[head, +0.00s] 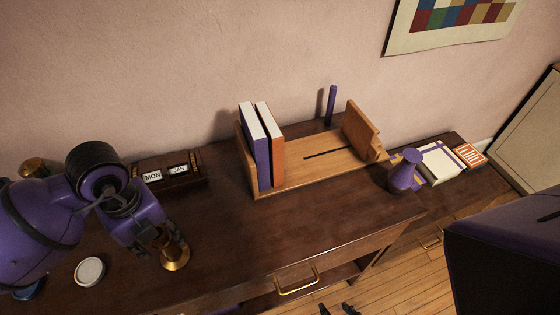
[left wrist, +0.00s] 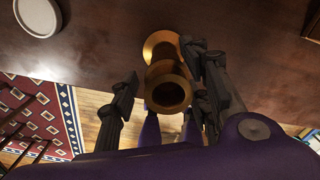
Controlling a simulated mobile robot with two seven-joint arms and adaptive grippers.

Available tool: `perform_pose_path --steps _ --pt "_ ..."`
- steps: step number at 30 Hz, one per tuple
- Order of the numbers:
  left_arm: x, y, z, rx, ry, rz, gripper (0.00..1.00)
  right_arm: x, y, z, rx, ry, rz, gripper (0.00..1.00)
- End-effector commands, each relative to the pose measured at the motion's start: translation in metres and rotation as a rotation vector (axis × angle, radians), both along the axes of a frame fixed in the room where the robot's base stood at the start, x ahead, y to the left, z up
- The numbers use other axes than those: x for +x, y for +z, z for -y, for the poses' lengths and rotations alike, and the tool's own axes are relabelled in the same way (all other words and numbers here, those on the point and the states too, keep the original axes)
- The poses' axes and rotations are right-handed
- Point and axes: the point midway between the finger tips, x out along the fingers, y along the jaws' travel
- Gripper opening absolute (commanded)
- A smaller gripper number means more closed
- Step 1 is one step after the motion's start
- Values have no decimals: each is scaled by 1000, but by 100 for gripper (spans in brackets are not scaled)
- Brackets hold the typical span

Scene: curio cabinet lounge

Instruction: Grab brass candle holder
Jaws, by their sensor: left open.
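The brass candle holder (head: 177,256) stands on the dark wooden cabinet top, near its front edge at the left. My left gripper (head: 158,240) is over it and hides part of it. In the left wrist view the holder (left wrist: 160,70) shows from above, its round socket toward the camera and its wider base beyond. The open left gripper (left wrist: 166,100) has one finger on each side of it. The right finger is very close to the holder; a gap shows at the left finger. Small dark tips at the head view's bottom edge may belong to my right gripper.
A white round lid-like disc (head: 90,271) lies left of the holder. A MON/JAN block calendar (head: 170,168) stands behind. Bare cabinet top lies between holder and rack.

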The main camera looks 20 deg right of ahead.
Motion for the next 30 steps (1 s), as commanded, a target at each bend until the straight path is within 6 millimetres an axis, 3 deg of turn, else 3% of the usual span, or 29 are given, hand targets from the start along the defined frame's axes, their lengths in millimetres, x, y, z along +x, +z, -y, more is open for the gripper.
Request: perform_pose_path --steps 1,6,14,24,30 --pt "-1 -11 0 0 1 -5 44 3 0 -1 1 0 4 38" --pt "0 -29 0 -1 0 -2 44 3 -1 -1 1 0 5 38" --pt "0 -31 0 0 0 0 44 3 0 1 -3 2 7 38" --pt "0 -31 0 0 0 0 0 3 0 2 -6 6 6 38" --pt "0 -30 0 -1 -1 0 0 3 0 2 -6 6 7 38"
